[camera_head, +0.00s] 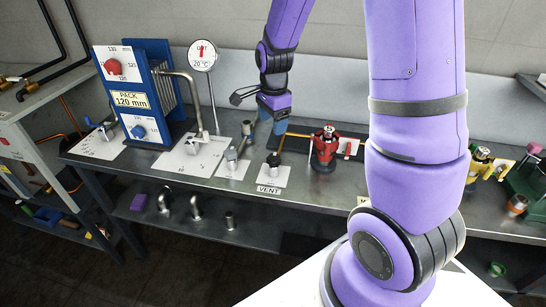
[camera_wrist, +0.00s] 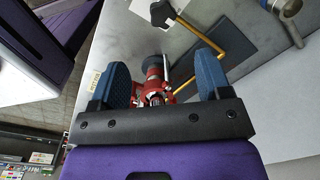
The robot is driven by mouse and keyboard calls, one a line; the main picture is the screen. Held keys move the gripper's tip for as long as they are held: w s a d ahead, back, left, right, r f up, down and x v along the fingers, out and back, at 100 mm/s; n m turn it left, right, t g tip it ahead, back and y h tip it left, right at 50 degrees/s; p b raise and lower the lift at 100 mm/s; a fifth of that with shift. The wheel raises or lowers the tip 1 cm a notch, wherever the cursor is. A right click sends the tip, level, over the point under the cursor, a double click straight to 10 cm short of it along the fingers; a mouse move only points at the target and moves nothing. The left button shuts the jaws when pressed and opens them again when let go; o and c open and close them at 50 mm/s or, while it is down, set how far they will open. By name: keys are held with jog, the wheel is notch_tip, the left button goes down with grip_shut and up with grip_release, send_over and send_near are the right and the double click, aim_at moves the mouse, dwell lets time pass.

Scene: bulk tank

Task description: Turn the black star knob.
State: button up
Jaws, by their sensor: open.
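A small black knob (camera_head: 273,160) stands on a white plate marked VENT (camera_head: 268,176) on the metal bench in the head view; its star shape is too small to make out. My gripper (camera_head: 273,125) hangs above and just behind this knob, apart from it. In the wrist view my gripper (camera_wrist: 162,63) shows two blue fingers spread wide with nothing held. Red fittings (camera_wrist: 155,95) with a dark round part show beyond and between the fingers.
A red device (camera_head: 325,145) stands right of the knob, before a dark mat with a brass rod (camera_wrist: 210,36). Left are a small fitting (camera_head: 231,157), a bent pipe and the blue plate pack (camera_head: 150,90). My arm hides part of the right bench.

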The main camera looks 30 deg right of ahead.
jog(key=m, duration=0.2)
send_near(273, 157)
notch_tip(273, 157, down, 10)
jog(key=shift+r, duration=0.15)
dwell(0.4)
jog(key=c, duration=0.9)
